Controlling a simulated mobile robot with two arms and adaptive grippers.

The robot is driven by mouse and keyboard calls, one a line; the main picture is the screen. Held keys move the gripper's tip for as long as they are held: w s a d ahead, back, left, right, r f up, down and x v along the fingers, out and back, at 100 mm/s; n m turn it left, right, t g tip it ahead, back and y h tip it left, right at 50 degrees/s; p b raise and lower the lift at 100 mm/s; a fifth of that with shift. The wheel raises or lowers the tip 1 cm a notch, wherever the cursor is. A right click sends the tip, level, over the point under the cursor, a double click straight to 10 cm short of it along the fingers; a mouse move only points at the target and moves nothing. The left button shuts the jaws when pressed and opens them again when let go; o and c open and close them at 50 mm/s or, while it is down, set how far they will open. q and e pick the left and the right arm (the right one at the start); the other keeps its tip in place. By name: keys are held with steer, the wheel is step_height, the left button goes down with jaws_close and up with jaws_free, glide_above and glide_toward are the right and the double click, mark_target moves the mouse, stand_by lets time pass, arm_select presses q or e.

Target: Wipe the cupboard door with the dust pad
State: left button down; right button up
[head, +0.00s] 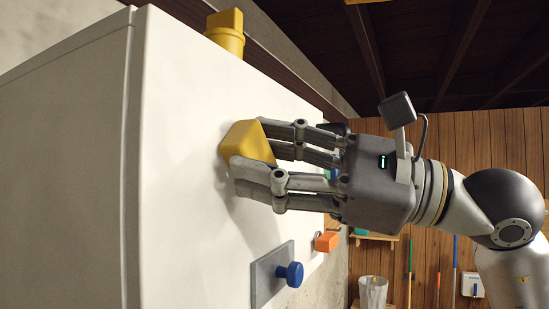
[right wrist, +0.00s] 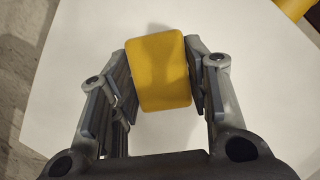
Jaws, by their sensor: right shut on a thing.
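The white cupboard door (head: 180,180) fills the left and middle of the head view, and it fills most of the right wrist view (right wrist: 250,100) too. My right gripper (head: 252,165) is shut on the yellow dust pad (head: 246,142), which sits between its fingers. In the right wrist view the pad (right wrist: 158,72) shows as a yellow block with a finger on each side. The pad is at the door's surface; whether it touches cannot be told for sure. My left gripper is not in view.
A blue knob (head: 291,274) on a grey plate (head: 268,280) sticks out below my right gripper. An orange block (head: 327,242) is farther along the door. A yellow cylindrical object (head: 226,32) is at the door's top edge. Tools hang on the wooden wall behind.

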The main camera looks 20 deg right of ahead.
steer(key=shift+d, duration=0.1)
steer(key=shift+s+d+f+b, duration=0.1)
steer(key=shift+s+d+b, duration=0.25)
steer(key=shift+s+d, duration=0.05)
steer(key=shift+s+d+b, duration=0.65)
steer(key=shift+s+d, duration=0.9)
steer(key=shift+s, duration=0.2)
steer(key=shift+s+d+b, duration=0.45)
steer(key=shift+s+d, duration=0.6)
steer(key=shift+s, duration=0.15)
steer(key=shift+w+a, duration=0.1)
steer(key=shift+w, duration=0.05)
